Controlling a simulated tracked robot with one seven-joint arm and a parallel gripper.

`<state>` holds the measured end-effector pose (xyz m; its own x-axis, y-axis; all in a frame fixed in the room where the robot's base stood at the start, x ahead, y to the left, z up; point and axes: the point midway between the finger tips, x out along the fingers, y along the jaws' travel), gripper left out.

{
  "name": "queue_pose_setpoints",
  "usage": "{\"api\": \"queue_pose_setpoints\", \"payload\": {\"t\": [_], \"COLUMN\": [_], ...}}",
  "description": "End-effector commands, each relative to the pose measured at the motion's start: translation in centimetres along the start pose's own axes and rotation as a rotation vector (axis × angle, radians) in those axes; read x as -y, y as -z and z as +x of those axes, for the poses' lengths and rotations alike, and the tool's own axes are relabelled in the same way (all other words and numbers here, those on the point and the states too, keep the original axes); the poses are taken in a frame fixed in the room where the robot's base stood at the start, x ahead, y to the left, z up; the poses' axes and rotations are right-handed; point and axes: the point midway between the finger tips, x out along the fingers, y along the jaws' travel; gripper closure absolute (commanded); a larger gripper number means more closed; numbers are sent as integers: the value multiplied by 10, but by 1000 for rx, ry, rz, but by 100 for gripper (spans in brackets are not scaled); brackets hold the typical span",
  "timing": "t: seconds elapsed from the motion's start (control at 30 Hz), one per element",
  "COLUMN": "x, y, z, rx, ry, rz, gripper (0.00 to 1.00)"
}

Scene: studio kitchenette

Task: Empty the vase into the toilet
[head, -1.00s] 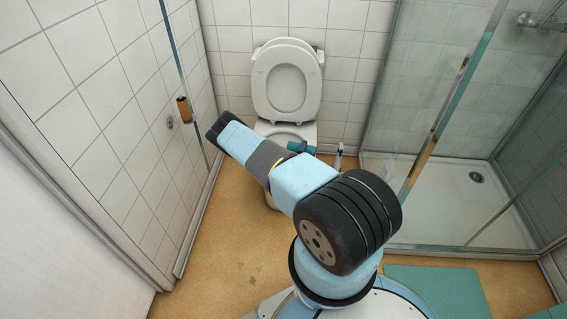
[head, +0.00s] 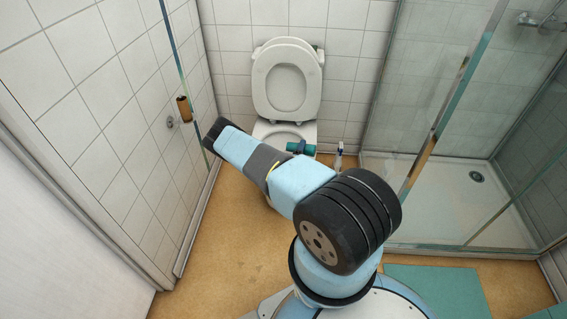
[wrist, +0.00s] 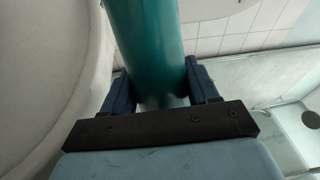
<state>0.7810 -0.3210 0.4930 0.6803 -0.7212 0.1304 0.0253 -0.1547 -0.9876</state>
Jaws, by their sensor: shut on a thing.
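The vase is a teal cylinder (head: 304,148); in the head view it lies roughly sideways over the right front part of the toilet bowl. The white toilet (head: 287,86) stands against the back wall with its lid and seat raised. My gripper (wrist: 160,78) is shut on the vase (wrist: 146,40), with a blue finger on each side of it. In the wrist view a pale curved surface, seemingly the toilet (wrist: 45,90), fills the left side. The vase's mouth and any contents are not visible, and my arm hides part of the bowl.
A glass shower enclosure (head: 425,110) with a white tray is at the right. A brush-like item (head: 339,155) stands right of the toilet. A brown roll (head: 184,108) is on the left tiled wall, close to my arm. Open floor (head: 215,240) lies at the lower left.

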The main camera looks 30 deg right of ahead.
Motion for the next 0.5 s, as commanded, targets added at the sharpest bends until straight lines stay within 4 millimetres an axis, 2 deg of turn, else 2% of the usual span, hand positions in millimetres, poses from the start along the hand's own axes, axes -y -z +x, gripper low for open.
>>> {"api": "queue_pose_setpoints", "payload": {"t": [0.5], "x": [1], "y": [-2], "z": [0], "rx": [8], "ry": [0], "rz": [-62], "gripper": [84]}}
